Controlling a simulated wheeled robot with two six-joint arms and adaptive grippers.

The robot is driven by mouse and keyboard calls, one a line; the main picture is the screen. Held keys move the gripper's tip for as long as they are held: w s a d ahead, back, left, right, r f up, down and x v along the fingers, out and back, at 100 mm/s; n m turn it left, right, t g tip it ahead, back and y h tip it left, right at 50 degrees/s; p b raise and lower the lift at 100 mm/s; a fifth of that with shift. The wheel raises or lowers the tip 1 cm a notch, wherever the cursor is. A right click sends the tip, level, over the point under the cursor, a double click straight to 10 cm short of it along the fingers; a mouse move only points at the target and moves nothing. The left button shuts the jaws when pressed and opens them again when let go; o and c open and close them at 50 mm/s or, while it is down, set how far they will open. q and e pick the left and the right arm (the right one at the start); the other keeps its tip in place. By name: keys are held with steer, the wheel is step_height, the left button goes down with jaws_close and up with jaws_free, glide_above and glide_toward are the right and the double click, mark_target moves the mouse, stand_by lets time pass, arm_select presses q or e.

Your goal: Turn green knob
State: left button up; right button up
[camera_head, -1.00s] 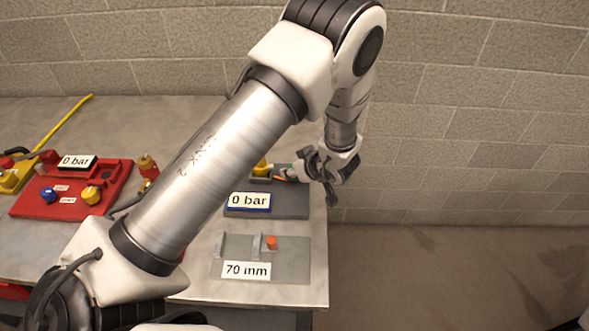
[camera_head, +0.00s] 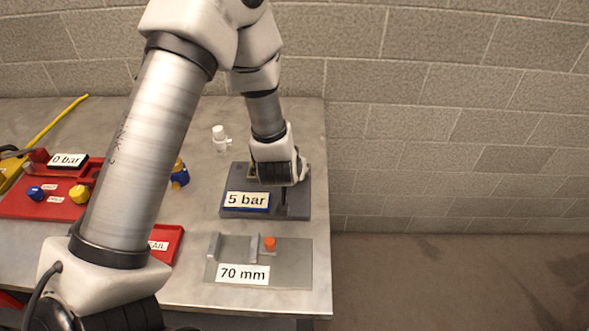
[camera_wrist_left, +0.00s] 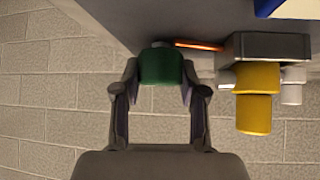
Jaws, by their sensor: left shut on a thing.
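The green knob (camera_wrist_left: 161,66) sits between the two fingers of my left gripper (camera_wrist_left: 160,92) in the left wrist view, with the fingers against its sides. In the head view my left gripper (camera_head: 284,184) is over the dark grey unit (camera_head: 301,208), and the green knob is hidden there by the gripper and wrist. The unit's display (camera_head: 246,200) reads 5 bar. A yellow knob (camera_wrist_left: 256,98) with metal fittings is right of the green knob in the wrist view, with an orange-lit strip (camera_wrist_left: 199,45) between them. My right gripper is not in view.
A grey fixture (camera_head: 297,262) with an orange piece and a 70 mm label is in front of the unit. A small white fitting (camera_head: 220,138) stands behind it. A red panel (camera_head: 15,208), with a 0 bar display, is at left. The table ends just right of the unit.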

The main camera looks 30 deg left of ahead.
arm_select(q)
steer(key=shift+m+h, duration=0.5)
steer(key=shift+m, duration=0.2)
steer(key=o, duration=1.1)
steer(key=shift+w, duration=0.1)
steer(key=shift+o, duration=0.2)
steer(key=v, duration=0.7)
steer(key=shift+s+r, duration=0.15)
steer(key=shift+s, duration=0.2)
steer(key=shift+w, duration=0.15)
